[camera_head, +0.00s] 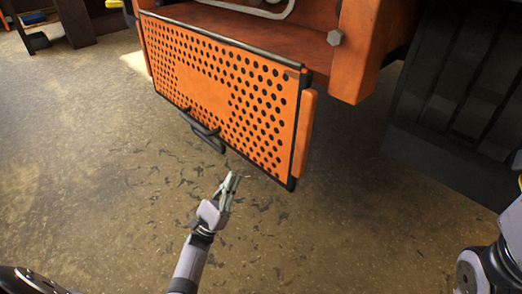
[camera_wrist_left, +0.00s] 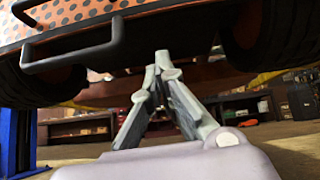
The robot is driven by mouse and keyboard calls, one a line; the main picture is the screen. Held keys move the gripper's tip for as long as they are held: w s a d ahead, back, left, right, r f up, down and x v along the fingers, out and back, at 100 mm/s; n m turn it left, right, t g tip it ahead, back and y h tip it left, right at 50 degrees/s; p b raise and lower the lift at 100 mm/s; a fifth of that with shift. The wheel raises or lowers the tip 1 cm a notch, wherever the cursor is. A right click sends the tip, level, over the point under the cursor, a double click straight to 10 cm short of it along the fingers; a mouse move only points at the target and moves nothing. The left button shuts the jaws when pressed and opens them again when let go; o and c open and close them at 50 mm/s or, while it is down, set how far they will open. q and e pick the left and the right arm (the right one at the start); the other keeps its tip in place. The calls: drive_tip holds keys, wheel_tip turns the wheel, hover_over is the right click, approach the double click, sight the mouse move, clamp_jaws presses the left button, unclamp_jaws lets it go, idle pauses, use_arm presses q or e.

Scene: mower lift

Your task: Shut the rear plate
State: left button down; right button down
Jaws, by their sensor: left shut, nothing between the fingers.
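The rear plate (camera_head: 204,85) is an orange panel with rows of black holes and a dark frame. It hangs tilted down and outward from the rear of the orange mower (camera_head: 359,45). A black bar handle (camera_head: 203,130) sits at its lower edge; the handle also shows at the upper left of the left wrist view (camera_wrist_left: 75,52). My left gripper (camera_head: 234,176) is shut and empty, just below and right of the handle, apart from the plate. In the left wrist view its fingertips (camera_wrist_left: 162,56) meet. My right gripper is out of view; only part of that arm shows at the right edge.
Dark tyres (camera_wrist_left: 270,35) stand under the mower in the left wrist view. A blue post (camera_wrist_left: 15,140) stands at the left of the wrist view. The floor in front of the plate is clear.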

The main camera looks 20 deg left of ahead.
sight(243, 157)
use_arm(q)
drive_tip(key=shift+m+h, duration=0.3)
drive_tip(key=shift+m, duration=0.1)
drive_tip(key=x, duration=0.2)
drive_tip(key=s+x, duration=0.1)
drive_tip(key=x, duration=0.2)
drive_tip(key=r+x, duration=0.1)
drive_tip(key=x, duration=0.2)
drive_tip(key=shift+s+d+b, duration=0.25)
drive_tip(key=shift+b, duration=0.05)
drive_tip(key=shift+s+a+r, duration=0.1)
drive_tip(key=shift+s+a, duration=0.05)
drive_tip(key=shift+s, duration=0.2)
